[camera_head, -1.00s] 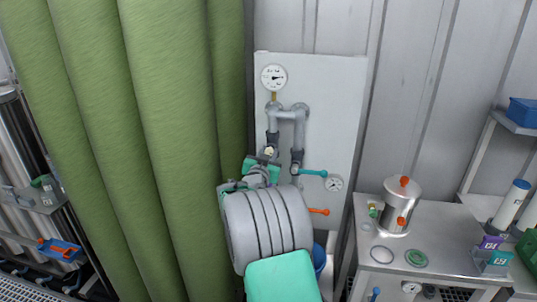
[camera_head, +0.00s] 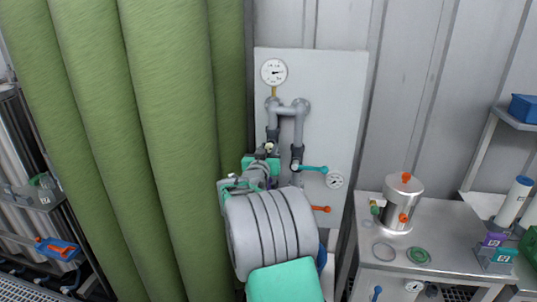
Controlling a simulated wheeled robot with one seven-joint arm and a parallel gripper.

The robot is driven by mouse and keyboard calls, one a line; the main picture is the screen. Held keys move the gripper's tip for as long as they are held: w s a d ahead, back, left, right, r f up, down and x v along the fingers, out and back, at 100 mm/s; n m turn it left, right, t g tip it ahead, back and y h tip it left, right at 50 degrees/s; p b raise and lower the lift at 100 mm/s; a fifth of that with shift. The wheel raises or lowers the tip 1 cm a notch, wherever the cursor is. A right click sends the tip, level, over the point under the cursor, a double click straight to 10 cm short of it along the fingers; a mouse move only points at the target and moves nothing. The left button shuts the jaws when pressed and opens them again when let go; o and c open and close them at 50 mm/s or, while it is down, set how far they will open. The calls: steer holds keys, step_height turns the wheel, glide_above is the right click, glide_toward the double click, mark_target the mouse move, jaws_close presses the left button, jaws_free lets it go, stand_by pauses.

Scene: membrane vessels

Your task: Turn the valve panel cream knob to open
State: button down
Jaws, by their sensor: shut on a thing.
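The valve panel (camera_head: 335,110) is a pale upright board on the wall with grey pipework. The cream knob (camera_head: 269,148) is a small pale spot at the lower end of the left pipe, mostly hidden by my gripper. My gripper (camera_head: 267,156), grey with green parts, is at the knob and shut on it. How far the knob is turned cannot be made out. My thick grey arm with a green cover hides the panel's lower left.
A teal lever (camera_head: 314,168) and an orange lever (camera_head: 320,209) stick out right of my gripper. A round gauge (camera_head: 273,72) is above, another (camera_head: 335,180) at right. Green curtain (camera_head: 165,130) hangs close left. A bench (camera_head: 440,230) with a steel canister (camera_head: 402,205) stands right.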

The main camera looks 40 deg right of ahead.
steer(key=n+b, duration=0.2)
steer(key=n, duration=0.1)
steer(key=shift+f+n, duration=0.15)
steer(key=shift+n, duration=0.15)
steer(key=n+b, duration=0.1)
steer(key=n, duration=0.3)
steer(key=shift+n+b, duration=0.3)
steer(key=n, duration=0.4)
steer(key=shift+r+n, duration=0.2)
steer(key=shift+n, duration=0.1)
steer(key=n, duration=0.4)
steer(key=shift+n, duration=0.3)
steer(key=n+p, duration=0.1)
steer(key=n, duration=0.2)
steer(key=shift+r+n+p, duration=0.15)
steer(key=shift+n+p, duration=0.15)
steer(key=shift+p, duration=0.1)
steer(key=n+p, duration=0.2)
steer(key=n, duration=0.2)
steer(key=shift+p, duration=0.3)
steer(key=n+p, duration=0.3)
steer(key=n, duration=0.2)
steer(key=shift+r, duration=0.1)
steer(key=shift+n+p, duration=1.35)
steer(key=shift+n, duration=0.15)
steer(key=shift+f, duration=0.2)
